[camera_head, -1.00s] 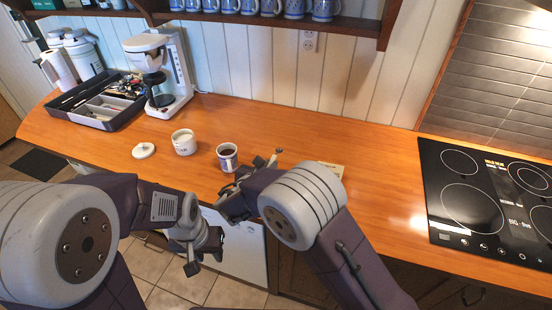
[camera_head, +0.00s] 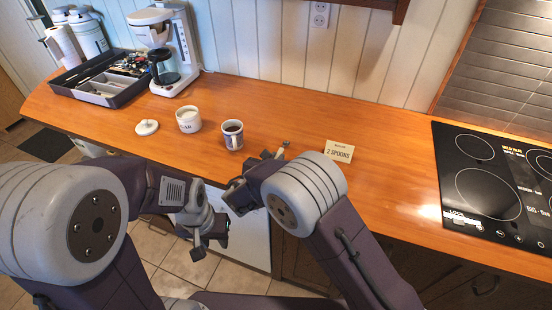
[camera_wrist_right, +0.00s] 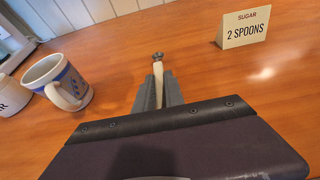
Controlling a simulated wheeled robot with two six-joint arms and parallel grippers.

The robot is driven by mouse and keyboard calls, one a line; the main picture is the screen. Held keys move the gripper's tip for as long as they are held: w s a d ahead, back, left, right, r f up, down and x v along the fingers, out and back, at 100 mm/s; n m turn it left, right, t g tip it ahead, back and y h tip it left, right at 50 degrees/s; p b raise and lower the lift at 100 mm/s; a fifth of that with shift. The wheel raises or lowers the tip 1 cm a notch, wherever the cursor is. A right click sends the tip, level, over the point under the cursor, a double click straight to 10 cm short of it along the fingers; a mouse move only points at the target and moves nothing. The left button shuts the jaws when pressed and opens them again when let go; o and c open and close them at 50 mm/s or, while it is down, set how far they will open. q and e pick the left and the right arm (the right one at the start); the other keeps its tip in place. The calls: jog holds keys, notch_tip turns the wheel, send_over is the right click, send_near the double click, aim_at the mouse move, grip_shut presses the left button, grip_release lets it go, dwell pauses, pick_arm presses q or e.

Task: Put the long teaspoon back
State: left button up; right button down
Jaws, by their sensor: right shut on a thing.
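My right gripper (camera_head: 273,156) is low over the counter, right of the mug. In the right wrist view the gripper (camera_wrist_right: 158,92) is shut on a slim pale thing with a dark metal end, seemingly the long teaspoon (camera_wrist_right: 158,66). Its end points away from me; the part between the fingers is mostly hidden. The utensil tray (camera_head: 122,98), dark with compartments and several utensils, stands at the far left of the counter. My left gripper (camera_head: 210,245) hangs empty in front of the counter edge, its fingers apart.
A blue and white mug (camera_head: 232,140) of dark drink stands beside a white sugar pot (camera_head: 188,126); its lid (camera_head: 147,128) lies to the left. A coffee maker (camera_head: 172,60) stands right of the tray. A "2 SPOONS" card (camera_head: 338,151) and the hob (camera_head: 490,190) are at right.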

jog(key=shift+f+b, duration=0.6)
jog(key=c, duration=1.3)
grip_release()
jog(key=shift+c, duration=0.2)
